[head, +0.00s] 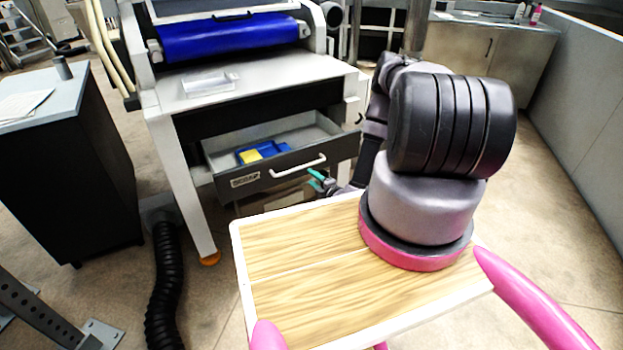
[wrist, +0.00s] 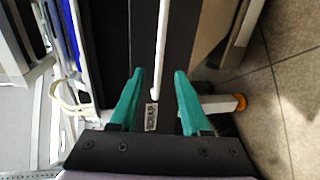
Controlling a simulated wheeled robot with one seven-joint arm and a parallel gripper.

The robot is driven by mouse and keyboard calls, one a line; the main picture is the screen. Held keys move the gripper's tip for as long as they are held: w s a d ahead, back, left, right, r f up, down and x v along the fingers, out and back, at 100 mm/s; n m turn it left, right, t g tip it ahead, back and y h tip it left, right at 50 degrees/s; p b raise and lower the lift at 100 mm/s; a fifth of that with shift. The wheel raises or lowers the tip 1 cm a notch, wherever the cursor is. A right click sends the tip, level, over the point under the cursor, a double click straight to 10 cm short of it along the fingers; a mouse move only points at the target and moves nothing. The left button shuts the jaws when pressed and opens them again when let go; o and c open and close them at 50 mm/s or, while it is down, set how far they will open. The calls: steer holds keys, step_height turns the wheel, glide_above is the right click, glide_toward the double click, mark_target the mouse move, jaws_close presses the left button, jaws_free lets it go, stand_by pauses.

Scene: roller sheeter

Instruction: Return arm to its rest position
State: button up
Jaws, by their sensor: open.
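In the head view my gripper (head: 318,181) is small and partly hidden behind my arm, just in front of the right part of an open drawer (head: 270,175). The drawer has a dark front with a white bar handle (head: 299,166). In the wrist view the handle (wrist: 160,50) runs up from between the fingertips, beyond them. I cannot tell whether a finger touches it.
The roller machine (head: 222,41) with its blue roller stands behind the drawer. Blue and yellow items (head: 262,152) lie in the drawer. A black cabinet (head: 75,165) stands left, and a black ribbed hose (head: 167,285) lies on the floor. Floor is clear at right.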

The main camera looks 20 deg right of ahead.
steer(key=w+a+r+n+g+y, duration=0.1)
steer(key=w+a+r+n+y, duration=0.25)
steer(key=r, duration=0.55)
steer(key=a+r+n+g+y, duration=0.2)
steer(key=a+r+n+y, duration=0.15)
steer(key=r+n, duration=0.45)
steer(key=w+a+r+n+g+y, duration=0.15)
steer(key=r+n+y, duration=0.25)
steer(key=r, duration=0.6)
steer(key=s+a+r+n+g+y, duration=0.1)
steer(key=s+a+r+n+g, duration=0.15)
steer(key=r+n, duration=0.2)
steer(key=s+a+r+n+g+y, duration=0.1)
steer(key=a+r+n+g, duration=0.25)
steer(key=r, duration=0.25)
steer(key=s+r+n+g+h, duration=0.5)
steer(key=s+r+n+h, duration=0.1)
steer(key=s+r+n, duration=0.65)
steer(key=s+d+r+n+t+h, duration=0.7)
steer(key=s+d+r+n, duration=0.3)
steer(key=s, duration=0.3)
steer(key=shift+s+d+r+n+h, duration=0.25)
steer(key=shift+r+n+h, duration=0.35)
steer(key=shift+r+n, duration=0.25)
